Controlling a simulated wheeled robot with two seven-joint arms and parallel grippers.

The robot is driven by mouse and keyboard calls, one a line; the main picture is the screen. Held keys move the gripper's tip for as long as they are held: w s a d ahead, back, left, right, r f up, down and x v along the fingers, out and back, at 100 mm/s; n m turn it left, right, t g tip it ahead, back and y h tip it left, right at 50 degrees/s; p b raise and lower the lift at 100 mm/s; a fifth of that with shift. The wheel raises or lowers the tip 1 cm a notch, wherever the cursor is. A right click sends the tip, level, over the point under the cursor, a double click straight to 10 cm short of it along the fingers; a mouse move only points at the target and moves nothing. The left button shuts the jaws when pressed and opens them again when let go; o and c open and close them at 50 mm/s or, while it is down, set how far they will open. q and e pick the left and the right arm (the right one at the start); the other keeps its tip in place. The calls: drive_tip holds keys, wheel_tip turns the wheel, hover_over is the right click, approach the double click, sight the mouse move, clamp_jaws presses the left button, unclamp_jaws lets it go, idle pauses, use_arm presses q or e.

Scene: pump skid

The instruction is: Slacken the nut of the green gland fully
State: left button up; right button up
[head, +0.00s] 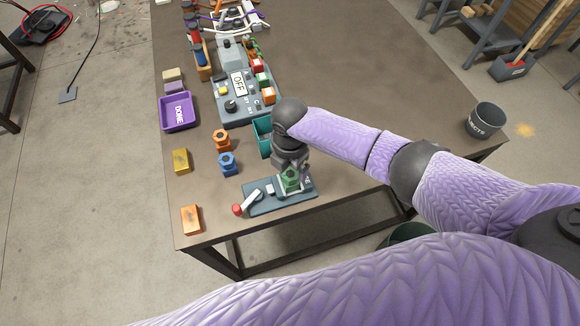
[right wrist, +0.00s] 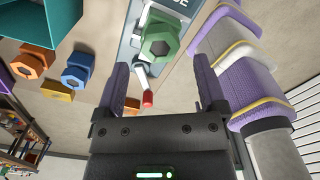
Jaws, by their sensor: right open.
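The green gland (head: 291,179) stands on a blue-grey plate (head: 262,198) near the table's front edge, beside a lever with a red knob (head: 238,209). In the right wrist view the green gland (right wrist: 158,36) shows its hexagonal nut and dark centre hole. My right gripper (head: 291,168) is at the gland in the head view, partly covering it. In the right wrist view its two fingers (right wrist: 161,68) are spread wide with nothing between them, and the gland lies just beyond their tips. My left gripper is not in view.
An orange gland (head: 222,140) and a blue gland (head: 228,164) stand to the left. A teal bin (head: 263,136) sits behind my wrist. A purple tray (head: 178,111), a gold block (head: 181,161) and an orange block (head: 191,220) lie further left. The table's right part is clear.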

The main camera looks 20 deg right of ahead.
sight(290, 174)
wheel_tip(290, 174, up, 6)
drive_tip(key=p, duration=0.1)
drive_tip(key=s+a+m+t+y, duration=0.1)
drive_tip(key=s+a+m+y, duration=0.2)
drive_tip(key=s+a+m, duration=0.45)
drive_tip(key=s+d+r+m+t+h, duration=0.2)
drive_tip(key=s+d+m+h, duration=0.1)
drive_tip(key=s+d+m, duration=1.05)
wheel_tip(290, 174, down, 23)
drive_tip(key=a+m+g+b, duration=0.1)
drive_tip(key=b, duration=0.5)
use_arm(q)
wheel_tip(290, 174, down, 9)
drive_tip(key=b, duration=0.4)
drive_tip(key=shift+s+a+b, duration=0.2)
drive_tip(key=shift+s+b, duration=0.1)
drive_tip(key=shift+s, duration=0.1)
use_arm(e)
drive_tip(key=s+d+f+g, duration=0.1)
drive_tip(key=s+d+f, duration=0.1)
drive_tip(key=s+f, duration=1.1)
wheel_tip(290, 174, down, 3)
drive_tip(key=shift+d+r, duration=0.1)
drive_tip(key=shift+d, duration=0.3)
